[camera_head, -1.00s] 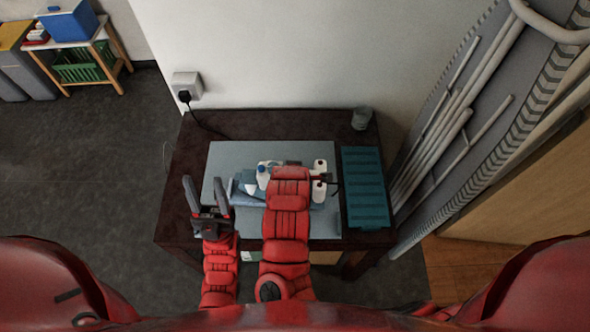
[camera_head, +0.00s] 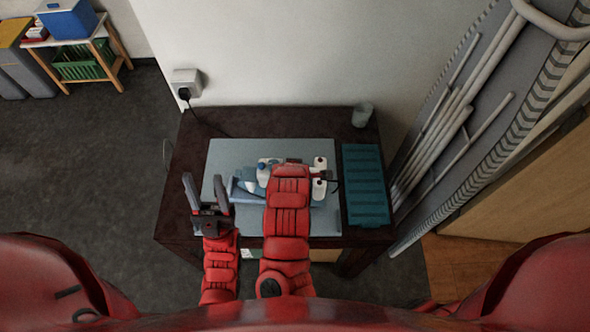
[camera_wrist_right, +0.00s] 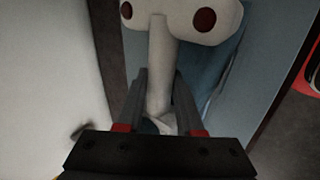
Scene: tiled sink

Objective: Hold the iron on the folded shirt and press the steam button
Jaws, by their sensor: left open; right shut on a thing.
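The iron (camera_head: 319,190), white with dark round spots, is largely hidden under my right arm in the head view. In the right wrist view its pale handle (camera_wrist_right: 158,70) runs between the fingers of my right gripper (camera_wrist_right: 160,100), which is shut on it. Two rounded white ends with dark red discs show beyond the fingers. The blue folded shirt (camera_head: 246,201) lies under and around the iron, partly covered. I cannot tell whether the iron touches it. My left gripper (camera_head: 206,192) is open and empty, left of the shirt over the board's left edge.
A grey-blue board (camera_head: 222,156) lies on the dark table (camera_head: 190,150). A teal ribbed tray (camera_head: 366,185) is to its right and a grey cup (camera_head: 362,114) stands at the back right. A cord runs to the wall socket (camera_head: 187,83). An ironing board (camera_head: 480,110) leans at the right.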

